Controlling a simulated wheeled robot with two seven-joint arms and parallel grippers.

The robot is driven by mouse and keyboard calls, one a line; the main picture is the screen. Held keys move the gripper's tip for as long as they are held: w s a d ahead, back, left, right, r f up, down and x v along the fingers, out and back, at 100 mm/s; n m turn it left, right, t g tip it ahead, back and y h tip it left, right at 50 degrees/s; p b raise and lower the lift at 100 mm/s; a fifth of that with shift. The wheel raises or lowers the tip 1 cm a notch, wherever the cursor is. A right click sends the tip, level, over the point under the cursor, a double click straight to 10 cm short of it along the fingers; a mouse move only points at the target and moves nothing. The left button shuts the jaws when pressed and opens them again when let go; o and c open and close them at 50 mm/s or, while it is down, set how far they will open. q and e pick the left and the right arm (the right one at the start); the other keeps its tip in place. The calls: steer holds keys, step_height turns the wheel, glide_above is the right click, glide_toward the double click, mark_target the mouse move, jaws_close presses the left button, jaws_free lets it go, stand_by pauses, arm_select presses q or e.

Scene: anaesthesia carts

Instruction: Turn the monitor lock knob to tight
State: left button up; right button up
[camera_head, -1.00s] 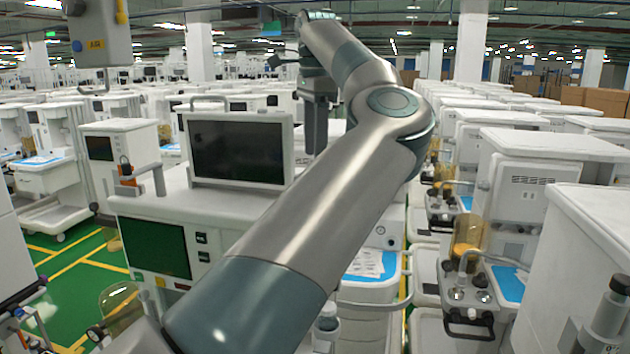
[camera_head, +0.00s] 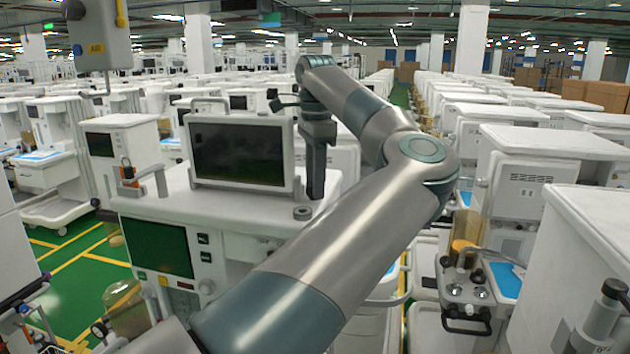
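The monitor (camera_head: 238,152) is a dark screen in a pale frame with a top handle, standing on top of a white anaesthesia cart (camera_head: 150,198). A small grey round knob (camera_head: 302,213) sits on the cart top just right of the monitor's base; it looks like the lock knob, and I cannot read its setting. My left gripper (camera_head: 316,194) points down beside the monitor's right edge, its tip slightly above and right of the knob, apparently apart from it. Its fingers look like one dark bar, so their opening does not show. My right gripper is out of view.
My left arm crosses the front and hides the cart's right side. A green screen (camera_head: 157,246) is on the cart's front. A grey hanging box (camera_head: 98,35) is at upper left. White carts (camera_head: 560,145) crowd the right; green floor (camera_head: 75,285) shows at lower left.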

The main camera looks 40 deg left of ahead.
arm_select(q)
steer(key=c, duration=0.6)
steer(key=shift+f+m+b, duration=0.25)
steer(key=shift+m+b, duration=0.55)
steer(key=shift+b, duration=0.25)
steer(key=shift+m+b, duration=0.65)
steer(key=shift+m, duration=0.25)
steer(key=shift+r+m, duration=0.2)
steer(key=shift+m, duration=0.4)
steer(key=o, duration=1.1)
steer(key=shift+r, duration=0.2)
